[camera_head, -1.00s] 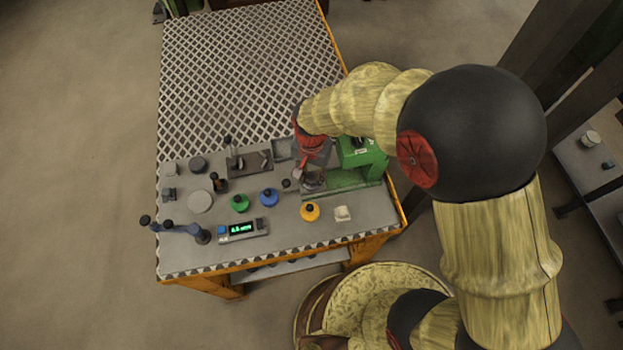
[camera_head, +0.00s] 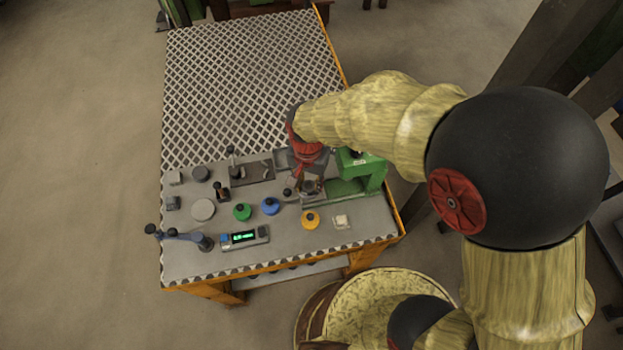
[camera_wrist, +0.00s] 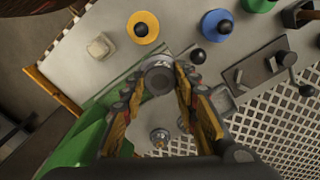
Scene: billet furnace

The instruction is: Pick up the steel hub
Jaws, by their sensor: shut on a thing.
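The steel hub (camera_wrist: 158,76) is a grey metal ring with a dark centre and a marking on its edge. In the wrist view it sits between the fingertips of my gripper (camera_wrist: 160,84), which is shut on it. In the head view my gripper (camera_head: 308,178) points down beside the green press, and the hub (camera_head: 311,188) shows just below it, partly covered. I cannot tell how much gap lies between the hub and the surface beneath.
The green press (camera_head: 362,172) stands close on the right. Yellow (camera_head: 310,219), blue (camera_head: 270,206) and green (camera_head: 242,211) knobbed discs, a pale block (camera_head: 342,221) and a digital readout (camera_head: 244,238) lie nearby. The mesh part of the table (camera_head: 250,80) is clear.

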